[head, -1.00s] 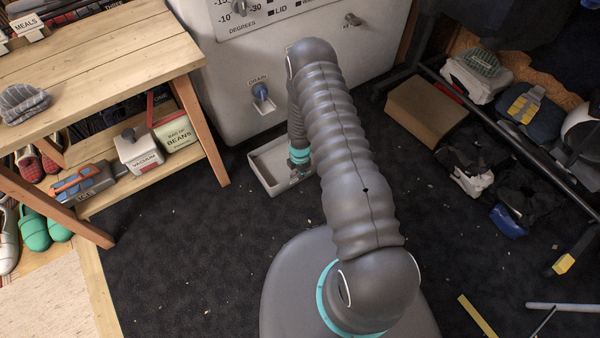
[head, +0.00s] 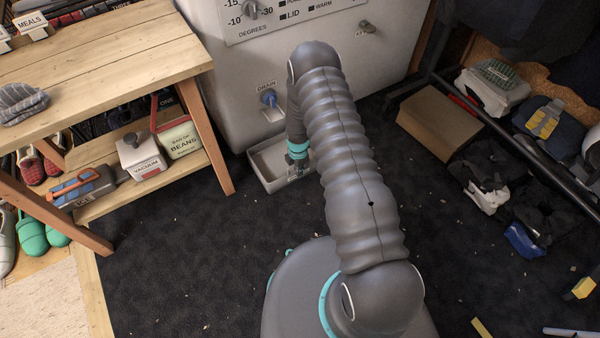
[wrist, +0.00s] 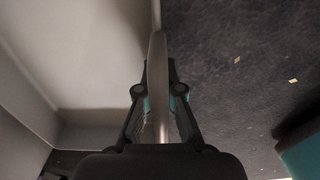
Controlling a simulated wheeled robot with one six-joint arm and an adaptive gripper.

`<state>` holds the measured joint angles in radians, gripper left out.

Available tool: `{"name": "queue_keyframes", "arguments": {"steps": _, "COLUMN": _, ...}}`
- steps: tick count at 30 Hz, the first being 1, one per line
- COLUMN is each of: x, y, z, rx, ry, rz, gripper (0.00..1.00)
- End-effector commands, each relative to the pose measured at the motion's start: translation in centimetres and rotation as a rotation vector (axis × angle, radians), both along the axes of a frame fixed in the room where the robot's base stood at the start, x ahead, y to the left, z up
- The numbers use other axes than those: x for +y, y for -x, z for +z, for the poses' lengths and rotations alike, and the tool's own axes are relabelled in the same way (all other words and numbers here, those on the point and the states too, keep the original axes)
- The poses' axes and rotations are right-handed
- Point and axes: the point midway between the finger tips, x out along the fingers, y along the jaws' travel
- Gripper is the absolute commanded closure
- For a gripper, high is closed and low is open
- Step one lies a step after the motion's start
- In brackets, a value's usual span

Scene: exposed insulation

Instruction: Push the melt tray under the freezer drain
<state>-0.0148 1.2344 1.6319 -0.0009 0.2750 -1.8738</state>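The melt tray (head: 262,172) is a shallow pale grey tray on the dark floor against the freezer front. The freezer (head: 225,80) is a large white box with a labelled dial panel. My gripper (head: 297,172) points down at the tray's right part, partly hidden by my arm. In the wrist view my gripper (wrist: 158,80) has its fingers close on both sides of the tray's rim (wrist: 157,50), the tray's inside to the left.
A wooden bench (head: 100,50) with a lower shelf stands at left, its leg (head: 208,135) near the tray. A cardboard box (head: 440,120) and a dark rack (head: 520,140) with gear are at right. Dark carpet (head: 170,250) in front is mostly clear.

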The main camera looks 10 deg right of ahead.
Motion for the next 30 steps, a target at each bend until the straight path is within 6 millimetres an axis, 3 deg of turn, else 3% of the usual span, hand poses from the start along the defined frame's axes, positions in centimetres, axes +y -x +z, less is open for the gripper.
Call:
{"name": "queue_keyframes", "arguments": {"steps": 10, "x": 0.0, "y": -0.1, "z": 0.0, "rx": -0.001, "ry": 0.000, "rz": 0.000, "gripper": 1.00}}
{"name": "queue_keyframes", "arguments": {"steps": 12, "x": 0.0, "y": -0.1, "z": 0.0, "rx": -0.001, "ry": 0.000, "rz": 0.000, "gripper": 0.78}}
{"name": "queue_keyframes", "arguments": {"steps": 14, "x": 0.0, "y": -0.1, "z": 0.0, "rx": 0.000, "ry": 0.000, "rz": 0.000, "gripper": 0.65}}
{"name": "queue_keyframes", "arguments": {"steps": 24, "x": 0.0, "y": -0.1, "z": 0.2, "rx": 0.000, "ry": 0.000, "rz": 0.000, "gripper": 0.65}}
{"name": "queue_keyframes", "arguments": {"steps": 30, "x": 0.0, "y": -0.1, "z": 2.3, "rx": -0.001, "ry": 0.000, "rz": 0.000, "gripper": 0.65}}
